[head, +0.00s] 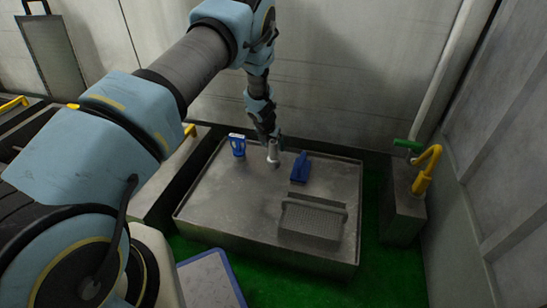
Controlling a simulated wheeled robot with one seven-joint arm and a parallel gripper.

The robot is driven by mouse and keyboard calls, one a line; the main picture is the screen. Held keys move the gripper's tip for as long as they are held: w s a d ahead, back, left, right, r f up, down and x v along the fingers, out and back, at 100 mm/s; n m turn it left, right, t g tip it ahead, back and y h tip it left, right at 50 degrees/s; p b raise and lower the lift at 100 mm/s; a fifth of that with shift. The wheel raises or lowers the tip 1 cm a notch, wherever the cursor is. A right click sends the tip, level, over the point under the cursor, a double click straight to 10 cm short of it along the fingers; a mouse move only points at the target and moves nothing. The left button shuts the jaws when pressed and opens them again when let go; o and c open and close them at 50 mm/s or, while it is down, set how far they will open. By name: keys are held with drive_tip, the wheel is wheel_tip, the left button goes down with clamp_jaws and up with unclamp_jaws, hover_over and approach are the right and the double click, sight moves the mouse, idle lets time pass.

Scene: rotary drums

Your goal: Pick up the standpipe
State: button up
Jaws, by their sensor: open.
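A short pale-grey metal cylinder (273,155), which looks like the standpipe, stands upright on the metal bench top (215,185) towards its back edge. My arm reaches in from the left, and my gripper (273,140) is right above the cylinder, pointing down. The fingers are small and dark here and overlap the cylinder's top in the picture. I cannot tell whether they touch it or stand around it. My gripper is open.
A blue-and-white handled item (237,145) stands left of the cylinder, and a blue brush-like tool (300,168) lies to its right. A grey ribbed block (313,220) is at the front right. A yellow bent pipe (427,170) with a green handle (408,145) stands beyond the bench's right side.

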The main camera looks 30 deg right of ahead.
sight(275, 151)
drive_tip(key=b+x, duration=0.2)
drive_tip(key=x, duration=0.5)
drive_tip(key=shift+w+b, duration=0.15)
drive_tip(key=shift+b, duration=0.25)
drive_tip(key=shift+r, duration=0.1)
drive_tip(key=shift+c, duration=0.4)
clamp_jaws()
